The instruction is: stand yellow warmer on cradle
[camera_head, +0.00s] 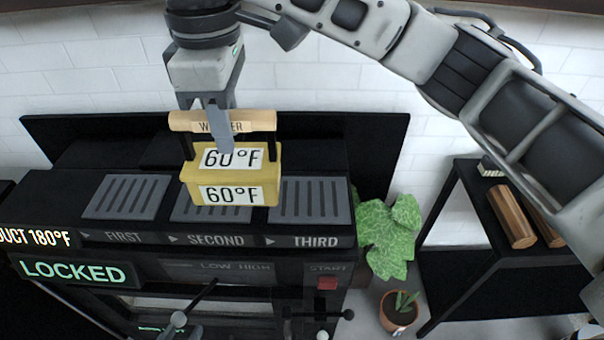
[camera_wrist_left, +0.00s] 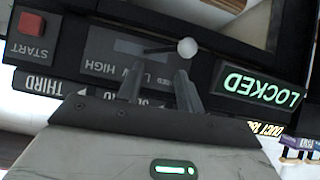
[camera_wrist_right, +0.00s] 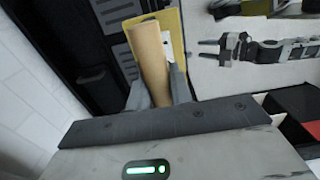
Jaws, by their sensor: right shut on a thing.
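The yellow warmer (camera_head: 232,185) is a block with "60°F" labels and a wooden handle (camera_head: 185,121). My right gripper (camera_head: 216,130) is shut on that handle from above; the handle also shows between its fingers in the right wrist view (camera_wrist_right: 151,62). The warmer is upright over the SECOND slatted pad (camera_head: 185,207); I cannot tell whether it touches. My left gripper (camera_head: 182,333) is low at the front, its fingers apart and empty in the left wrist view (camera_wrist_left: 159,75), near a white-knobbed lever (camera_wrist_left: 187,47). I cannot identify which part is the cradle.
The FIRST pad (camera_head: 126,197) and THIRD pad (camera_head: 316,201) are bare. The black machine's front has a "LOCKED" display (camera_head: 77,272) and a red START button (camera_head: 327,283). Plants (camera_head: 388,235) and a black shelf with wooden cylinders (camera_head: 511,218) stand to the right.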

